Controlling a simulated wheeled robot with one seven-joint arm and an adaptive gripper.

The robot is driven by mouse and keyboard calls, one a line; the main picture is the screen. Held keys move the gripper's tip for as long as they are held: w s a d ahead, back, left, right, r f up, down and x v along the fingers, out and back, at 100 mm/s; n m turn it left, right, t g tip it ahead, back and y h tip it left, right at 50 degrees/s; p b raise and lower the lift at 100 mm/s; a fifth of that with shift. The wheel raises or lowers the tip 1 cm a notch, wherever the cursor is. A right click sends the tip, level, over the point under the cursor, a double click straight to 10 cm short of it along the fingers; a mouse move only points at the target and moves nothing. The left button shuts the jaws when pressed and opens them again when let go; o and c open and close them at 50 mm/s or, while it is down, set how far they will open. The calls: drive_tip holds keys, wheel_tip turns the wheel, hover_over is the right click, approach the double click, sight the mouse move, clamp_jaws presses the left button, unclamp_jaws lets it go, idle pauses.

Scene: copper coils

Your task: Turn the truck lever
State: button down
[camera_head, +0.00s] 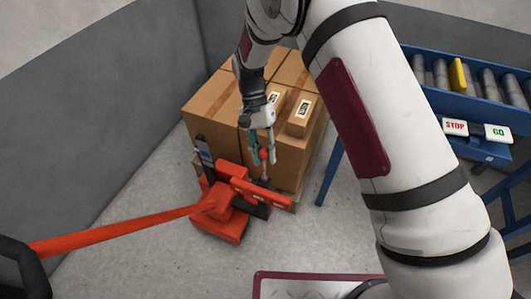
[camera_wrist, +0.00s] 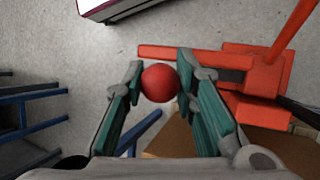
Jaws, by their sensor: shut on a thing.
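The truck is an orange-red pallet truck (camera_head: 219,208), in front of a stack of boxes, with a long red handle (camera_head: 120,231) reaching to the lower left. It also shows in the wrist view (camera_wrist: 262,75) at the upper right. Its lever ends in a red ball knob (camera_head: 263,155), which the wrist view shows large between my fingers (camera_wrist: 160,83). My gripper (camera_head: 262,150) points down over the truck and is shut on the knob, one teal finger on each side. The lever's shaft below the knob is mostly hidden in the wrist view.
Cardboard boxes (camera_head: 217,107) stand stacked right behind the truck, close to my gripper. A blue roller conveyor (camera_head: 450,103) with STOP (camera_head: 455,127) and GO (camera_head: 498,133) signs stands to the right. Grey walls (camera_head: 110,110) close off the left. The floor (camera_head: 150,263) at the front left is clear.

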drive_tip(key=c, duration=1.2)
unclamp_jaws()
drive_tip(key=shift+f, duration=0.15)
drive_tip(key=shift+c, duration=0.2)
drive_tip(key=shift+a+r, duration=0.1)
drive_tip(key=shift+r, duration=0.1)
drive_tip(key=v, duration=1.1)
drive_tip(key=shift+w+r, duration=0.2)
drive_tip(key=shift+r, duration=0.1)
